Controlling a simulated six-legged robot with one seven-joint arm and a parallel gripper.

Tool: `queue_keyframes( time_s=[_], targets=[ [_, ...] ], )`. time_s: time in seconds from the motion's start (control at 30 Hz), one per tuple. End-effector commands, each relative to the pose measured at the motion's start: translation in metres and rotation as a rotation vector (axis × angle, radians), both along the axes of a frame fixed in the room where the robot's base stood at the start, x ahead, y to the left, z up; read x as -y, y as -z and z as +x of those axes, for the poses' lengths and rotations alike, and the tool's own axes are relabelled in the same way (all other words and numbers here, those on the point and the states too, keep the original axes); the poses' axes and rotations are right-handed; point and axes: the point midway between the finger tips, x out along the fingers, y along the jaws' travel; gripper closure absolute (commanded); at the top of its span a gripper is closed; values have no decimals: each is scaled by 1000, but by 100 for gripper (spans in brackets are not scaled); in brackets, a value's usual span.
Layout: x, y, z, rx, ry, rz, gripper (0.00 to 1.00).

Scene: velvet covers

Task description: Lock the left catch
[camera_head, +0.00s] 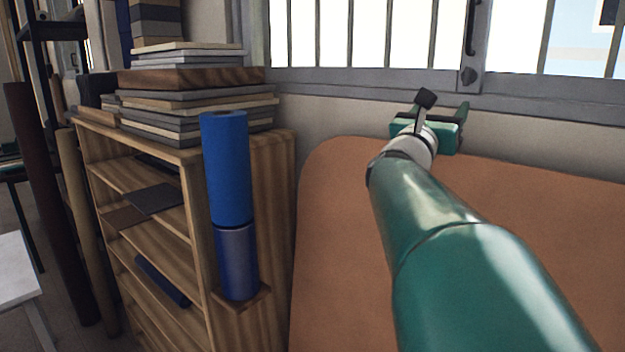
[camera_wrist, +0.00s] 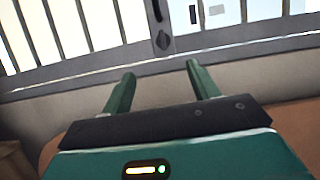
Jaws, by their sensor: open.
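A small dark catch (camera_head: 469,78) sits on the grey window frame, below a dark upright handle (camera_head: 471,26). I cannot tell whether this is the left catch or whether it is locked. In the wrist view the catch (camera_wrist: 163,40) shows above and beyond the gap between my fingers, with the lower end of the handle (camera_wrist: 157,10) over it. My gripper (camera_wrist: 160,74) is open and empty, with its two green fingers apart and touching nothing. In the head view my gripper (camera_head: 430,116) is left of and below the catch, partly hidden by its own wrist.
A wooden shelf (camera_head: 282,180) with stacked boards (camera_head: 190,100) on top stands at the left. A blue roll (camera_head: 226,170) stands upright at its side. A brown rounded panel (camera_head: 335,220) is below the window. Bars (camera_head: 389,35) cross the panes.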

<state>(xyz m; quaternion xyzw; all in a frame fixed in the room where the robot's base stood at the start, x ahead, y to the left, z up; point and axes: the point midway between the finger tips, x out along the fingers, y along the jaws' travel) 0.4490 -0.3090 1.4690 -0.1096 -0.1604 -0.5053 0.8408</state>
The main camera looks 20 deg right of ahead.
Motion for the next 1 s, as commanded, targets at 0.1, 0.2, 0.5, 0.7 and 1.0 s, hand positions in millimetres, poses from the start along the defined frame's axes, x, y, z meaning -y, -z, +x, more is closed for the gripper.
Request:
queue_keyframes(
  time_s=[0.1,0.2,0.5,0.7,1.0],
  targets=[
    [-18,7,13,-123,-39,-49,40],
    [-33,14,22,-221,-67,-94,40],
    [-78,38,43,-507,-154,-245,40],
    [-108,57,51,-690,-210,-363,40],
    [-151,89,54,-952,-294,-567,40]
  ],
)
